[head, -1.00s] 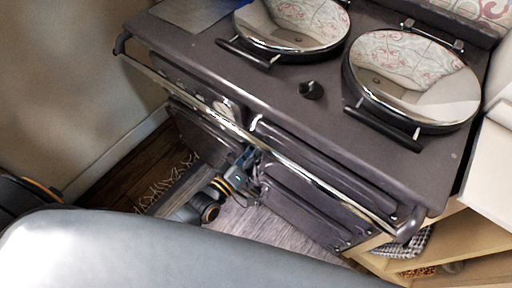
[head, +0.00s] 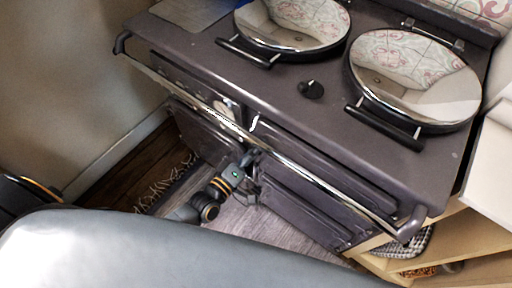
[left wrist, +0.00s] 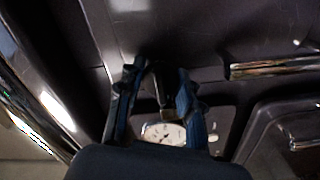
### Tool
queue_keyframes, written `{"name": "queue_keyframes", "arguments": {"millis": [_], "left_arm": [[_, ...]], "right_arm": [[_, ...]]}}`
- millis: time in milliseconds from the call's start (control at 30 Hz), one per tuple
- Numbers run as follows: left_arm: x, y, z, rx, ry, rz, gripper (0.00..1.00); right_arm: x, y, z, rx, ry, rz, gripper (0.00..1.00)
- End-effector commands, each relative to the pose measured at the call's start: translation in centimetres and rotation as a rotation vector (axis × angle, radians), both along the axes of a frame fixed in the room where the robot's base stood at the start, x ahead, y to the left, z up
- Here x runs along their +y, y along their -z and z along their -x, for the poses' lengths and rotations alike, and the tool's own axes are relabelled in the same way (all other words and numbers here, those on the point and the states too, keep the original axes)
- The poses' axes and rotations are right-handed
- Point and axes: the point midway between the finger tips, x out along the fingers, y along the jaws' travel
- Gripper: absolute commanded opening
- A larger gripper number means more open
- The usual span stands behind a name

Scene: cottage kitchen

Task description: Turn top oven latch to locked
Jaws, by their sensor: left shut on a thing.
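The dark range cooker (head: 285,100) fills the middle of the head view, with its oven doors (head: 300,195) below a chrome front rail (head: 310,175). My left gripper (head: 249,163) is at the cooker's front, below the rail. In the left wrist view the gripper (left wrist: 156,88) is shut on a small dark piece (left wrist: 166,92), which appears to be the oven latch. The latch is mostly hidden by the fingers, and its angle is hard to read. A white round dial (left wrist: 163,133) shows just behind the fingertips. My right gripper is not in view.
Two round chrome hob lids (head: 412,80) and a black knob (head: 311,89) are on top of the cooker. A light wooden shelf unit (head: 455,240) with a checked cloth (head: 412,243) stands at the right.

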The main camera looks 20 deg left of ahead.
Motion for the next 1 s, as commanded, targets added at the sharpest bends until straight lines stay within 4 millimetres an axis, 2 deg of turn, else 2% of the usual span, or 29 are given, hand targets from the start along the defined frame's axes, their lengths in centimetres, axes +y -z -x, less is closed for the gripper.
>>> {"name": "queue_keyframes", "arguments": {"millis": [33, 67, 133, 167, 433, 567, 667, 1000], "left_arm": [[0.1, 0.0, 0.0, 0.001, -0.002, 0.004, 0.00], [0.1, 0.0, 0.0, 0.001, -0.002, 0.004, 0.42], [0.0, 0.0, 0.0, 0.001, -0.002, 0.004, 0.56], [0.0, 0.0, 0.0, 0.001, -0.001, 0.003, 0.59], [0.0, 0.0, 0.0, 0.000, -0.001, 0.002, 0.59], [0.3, 0.0, 0.7, 0.001, 0.000, 0.001, 0.59], [0.8, 0.1, 2.1, 0.004, 0.001, 0.000, 0.59], [3.2, 0.1, 8.7, 0.004, 0.001, 0.001, 0.59]], "right_arm": [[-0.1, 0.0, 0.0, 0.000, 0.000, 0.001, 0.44], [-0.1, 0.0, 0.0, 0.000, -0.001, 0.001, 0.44], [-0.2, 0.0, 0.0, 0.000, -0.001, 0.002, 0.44], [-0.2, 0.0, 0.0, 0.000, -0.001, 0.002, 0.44], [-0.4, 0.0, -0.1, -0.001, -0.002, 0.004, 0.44], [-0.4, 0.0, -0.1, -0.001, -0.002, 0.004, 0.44], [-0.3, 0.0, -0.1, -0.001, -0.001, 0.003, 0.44], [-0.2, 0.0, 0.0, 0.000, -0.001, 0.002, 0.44]]}}
